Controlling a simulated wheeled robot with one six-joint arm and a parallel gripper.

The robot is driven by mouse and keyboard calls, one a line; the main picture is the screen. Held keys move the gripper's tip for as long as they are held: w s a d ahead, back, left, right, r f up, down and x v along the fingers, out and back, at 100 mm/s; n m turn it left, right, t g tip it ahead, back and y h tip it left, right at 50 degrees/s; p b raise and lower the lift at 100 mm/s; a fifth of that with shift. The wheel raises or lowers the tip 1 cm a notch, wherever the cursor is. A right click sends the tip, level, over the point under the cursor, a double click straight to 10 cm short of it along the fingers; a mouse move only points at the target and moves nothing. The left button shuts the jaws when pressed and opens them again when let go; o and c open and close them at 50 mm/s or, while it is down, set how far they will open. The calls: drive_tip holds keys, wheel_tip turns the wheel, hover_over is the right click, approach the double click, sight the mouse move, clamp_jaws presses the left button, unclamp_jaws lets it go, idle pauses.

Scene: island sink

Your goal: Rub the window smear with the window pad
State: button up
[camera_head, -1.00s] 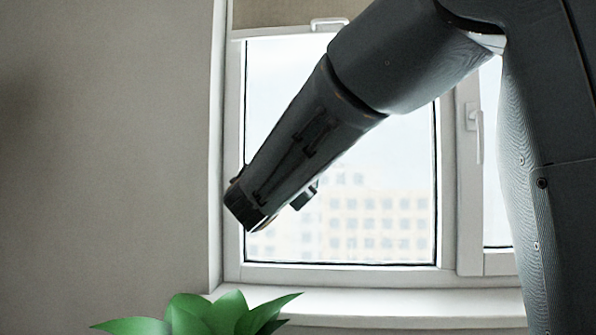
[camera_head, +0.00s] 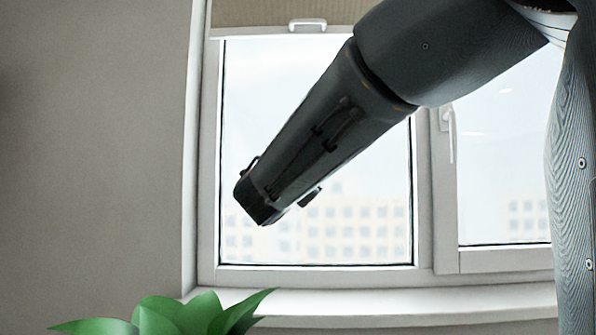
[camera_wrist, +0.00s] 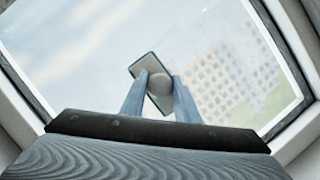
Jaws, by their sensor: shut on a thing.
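In the wrist view, my gripper (camera_wrist: 160,80) has its two pale fingers shut on the round grey knob of the window pad (camera_wrist: 144,64). The pad is a thin rectangular plate with a dark green edge, tilted in the picture. It lies in front of the window glass (camera_wrist: 75,45); I cannot tell whether it touches. In the head view, my arm reaches across the left pane (camera_head: 350,235), and its own end hides the gripper and pad. I cannot clearly make out the smear in either view; the glass looks hazy and a pale building shows through it.
White window frame (camera_head: 208,160) surrounds the pane, with a handle (camera_head: 449,135) on the divider at right. A blind (camera_head: 260,12) with a small pull is at the top. A green leafy plant (camera_head: 175,318) stands below, before the white sill (camera_head: 400,298).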

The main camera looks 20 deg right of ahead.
drive_tip(key=s+d+b, duration=0.3)
drive_tip(key=d+b, duration=0.2)
drive_tip(key=d, duration=0.2)
drive_tip(key=shift+s+d+r+b, duration=0.2)
drive_tip(key=shift+s+b, duration=0.2)
idle(0.4)
drive_tip(key=s+p, duration=0.1)
drive_tip(key=p, duration=0.1)
drive_tip(key=s+a+p, duration=0.1)
drive_tip(key=s+p, duration=0.1)
drive_tip(key=p, duration=0.1)
drive_tip(key=s+a+p, duration=0.1)
drive_tip(key=p, duration=0.2)
drive_tip(key=shift+s+f, duration=0.2)
drive_tip(key=shift+s, duration=0.2)
idle(0.4)
